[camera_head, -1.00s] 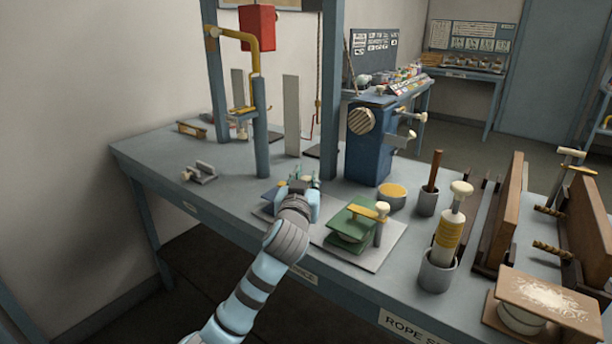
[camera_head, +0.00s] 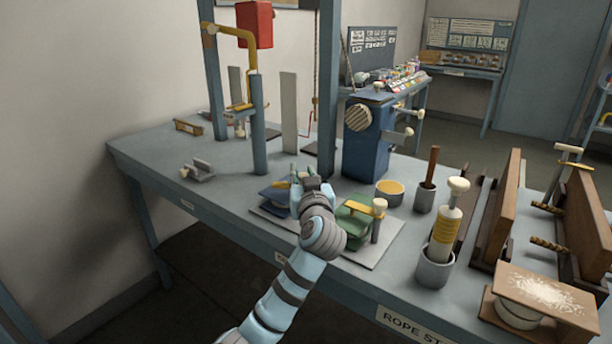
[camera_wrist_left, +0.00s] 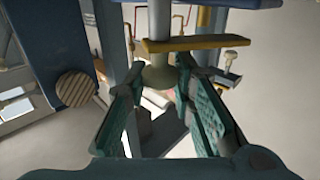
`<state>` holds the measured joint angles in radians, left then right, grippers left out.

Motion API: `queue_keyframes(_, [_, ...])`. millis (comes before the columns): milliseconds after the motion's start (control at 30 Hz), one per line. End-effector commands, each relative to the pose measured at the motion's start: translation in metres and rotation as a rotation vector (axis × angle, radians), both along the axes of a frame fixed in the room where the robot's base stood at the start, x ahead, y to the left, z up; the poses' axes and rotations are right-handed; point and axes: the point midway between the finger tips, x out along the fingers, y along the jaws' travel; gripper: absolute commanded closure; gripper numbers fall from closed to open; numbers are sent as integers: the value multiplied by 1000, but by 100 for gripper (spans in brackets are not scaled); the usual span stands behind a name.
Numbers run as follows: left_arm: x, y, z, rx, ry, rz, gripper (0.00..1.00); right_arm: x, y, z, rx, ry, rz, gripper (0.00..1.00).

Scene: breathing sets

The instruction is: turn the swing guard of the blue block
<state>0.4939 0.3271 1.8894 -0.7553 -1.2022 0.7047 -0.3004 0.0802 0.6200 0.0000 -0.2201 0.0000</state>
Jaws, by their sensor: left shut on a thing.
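The blue block (camera_head: 272,194) sits on the light base plate (camera_head: 268,212), partly behind my left gripper in the head view. Its yellow swing guard (camera_head: 282,185) shows just left of the gripper. In the left wrist view the yellow guard bar (camera_wrist_left: 195,43) crosses a pale post, with a rounded knob (camera_wrist_left: 158,76) at the post's end. My left gripper (camera_head: 308,179) is at the post on the right side of the blue block. In the wrist view its teal fingers (camera_wrist_left: 165,95) are on both sides of the knob, shut on it. My right gripper is out of view.
A green block (camera_head: 353,222) with its own yellow guard (camera_head: 366,207) stands close right of my left gripper. A yellow-topped tin (camera_head: 389,192) and cups are further right. Blue posts (camera_head: 259,125) stand behind. The table's left front is mostly clear.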

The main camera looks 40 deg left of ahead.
Motion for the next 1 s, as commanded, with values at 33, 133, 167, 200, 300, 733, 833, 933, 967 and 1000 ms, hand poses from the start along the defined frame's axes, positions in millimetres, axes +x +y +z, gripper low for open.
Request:
queue_keyframes(33, [0, 0, -1, -1, 2, 0, 72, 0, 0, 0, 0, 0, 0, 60])
queue_keyframes(133, [0, 0, -1, -1, 2, 0, 56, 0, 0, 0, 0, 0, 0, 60])
queue_keyframes(167, [0, 0, -1, -1, 2, 0, 56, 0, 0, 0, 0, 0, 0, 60])
queue_keyframes(200, [0, 0, -1, -1, 2, -1, 56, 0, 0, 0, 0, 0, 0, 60])
queue_keyframes(300, [0, -1, 0, 0, 1, -1, 56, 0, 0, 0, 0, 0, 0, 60])
queue_keyframes(733, [-36, -48, -2, -8, -2, -6, 56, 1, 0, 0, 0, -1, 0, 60])
queue_keyframes(833, [-54, -70, -2, -8, -1, -6, 56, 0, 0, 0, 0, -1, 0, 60])
queue_keyframes(933, [-66, -85, -2, -7, -1, -5, 56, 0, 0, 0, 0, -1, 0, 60])
queue_keyframes(967, [-69, -89, -2, -6, 1, -5, 56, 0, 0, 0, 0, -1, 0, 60])
queue_keyframes(1000, [-72, -91, -1, -5, 0, -3, 56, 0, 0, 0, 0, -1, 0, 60])
